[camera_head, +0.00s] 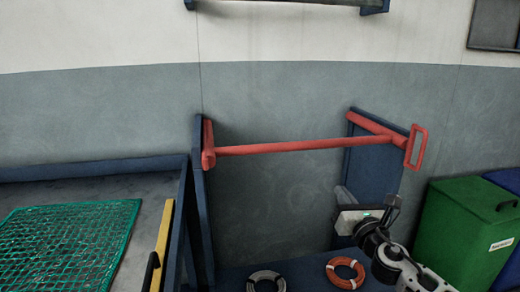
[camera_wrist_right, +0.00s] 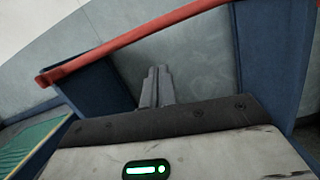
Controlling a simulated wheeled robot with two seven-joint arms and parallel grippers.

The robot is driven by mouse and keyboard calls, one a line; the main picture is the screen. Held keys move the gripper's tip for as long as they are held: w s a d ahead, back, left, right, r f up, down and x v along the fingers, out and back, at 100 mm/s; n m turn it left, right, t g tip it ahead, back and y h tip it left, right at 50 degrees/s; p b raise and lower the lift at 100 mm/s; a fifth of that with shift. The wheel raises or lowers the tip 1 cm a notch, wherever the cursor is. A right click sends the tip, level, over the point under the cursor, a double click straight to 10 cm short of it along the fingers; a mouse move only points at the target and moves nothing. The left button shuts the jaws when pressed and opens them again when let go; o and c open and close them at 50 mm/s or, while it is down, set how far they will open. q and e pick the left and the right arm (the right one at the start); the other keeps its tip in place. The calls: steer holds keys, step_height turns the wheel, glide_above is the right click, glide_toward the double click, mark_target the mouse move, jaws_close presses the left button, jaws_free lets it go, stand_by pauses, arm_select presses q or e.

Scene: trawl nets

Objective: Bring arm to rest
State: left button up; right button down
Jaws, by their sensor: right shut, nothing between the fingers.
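My right gripper (camera_head: 342,194) is in the lower right of the head view, below the red bar and in front of the right blue panel. In the right wrist view its two grey fingers (camera_wrist_right: 156,72) lie side by side, shut with nothing between them. My right arm comes in from the bottom right. My left gripper is in neither view.
A red bar (camera_head: 285,146) spans two blue uprights, with a red loop handle (camera_head: 416,146) at right. A green net (camera_head: 65,245) lies on the left table. A green bin (camera_head: 465,232) stands right. Grey (camera_head: 266,276) and orange (camera_head: 345,285) coils sit low down.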

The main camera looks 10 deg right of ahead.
steer(key=s+a+f+m+g, duration=0.3)
steer(key=s+a+f+m, duration=0.1)
steer(key=s+f+m, duration=0.45)
steer(key=s+a+f+m+g, duration=0.2)
steer(key=s+a+f+m, duration=0.3)
steer(key=s+f+m, duration=0.3)
steer(key=s+a+f+m+g, duration=0.1)
steer(key=s+f+m+g, duration=0.1)
steer(key=s+m, duration=0.5)
steer(key=s+a+f+m+g+y+p, duration=0.1)
steer(key=s+a+f+m, duration=0.1)
steer(key=s+m, duration=0.6)
steer(key=shift+s+f+m+g+y, duration=0.2)
steer(key=shift+f+m+g+y, duration=0.15)
steer(key=shift+m, duration=0.5)
steer(key=shift+a+f, duration=0.1)
steer(key=shift+a, duration=0.05)
